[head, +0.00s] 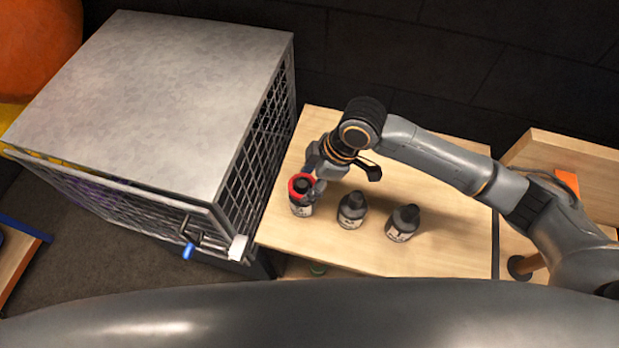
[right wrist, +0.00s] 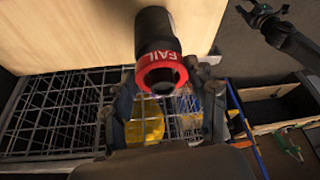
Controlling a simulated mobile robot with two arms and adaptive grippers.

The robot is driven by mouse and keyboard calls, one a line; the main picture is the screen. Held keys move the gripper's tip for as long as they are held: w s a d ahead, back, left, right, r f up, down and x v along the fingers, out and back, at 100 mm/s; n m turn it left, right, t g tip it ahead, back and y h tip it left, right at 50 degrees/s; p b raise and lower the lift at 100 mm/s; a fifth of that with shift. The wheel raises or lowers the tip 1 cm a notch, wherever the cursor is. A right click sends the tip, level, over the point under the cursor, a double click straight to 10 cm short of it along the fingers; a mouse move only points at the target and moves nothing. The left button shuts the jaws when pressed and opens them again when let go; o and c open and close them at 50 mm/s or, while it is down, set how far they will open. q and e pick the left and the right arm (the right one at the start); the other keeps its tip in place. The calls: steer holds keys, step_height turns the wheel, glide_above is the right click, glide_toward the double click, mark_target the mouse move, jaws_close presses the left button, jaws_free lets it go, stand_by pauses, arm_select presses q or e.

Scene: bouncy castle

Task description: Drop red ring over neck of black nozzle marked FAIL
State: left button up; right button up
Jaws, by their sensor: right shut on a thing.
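Three black nozzles stand upright in a row on the wooden table. The red ring (head: 293,182) is around the top of the leftmost nozzle (head: 301,207). The middle nozzle (head: 351,211) and the right nozzle (head: 403,223) have no ring. An arm end, apparently my left gripper (right wrist: 265,14), shows small in the right wrist view.
A large metal cage (head: 150,95) with mesh sides stands left of the table (head: 440,240), close to its left edge. A blue-ended latch (head: 188,250) sticks out at its front. The table is clear right of the nozzles. An orange item (head: 567,181) is at the far right.

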steer(key=o, duration=1)
steer(key=v, duration=1.2)
steer(key=shift+a, duration=0.1)
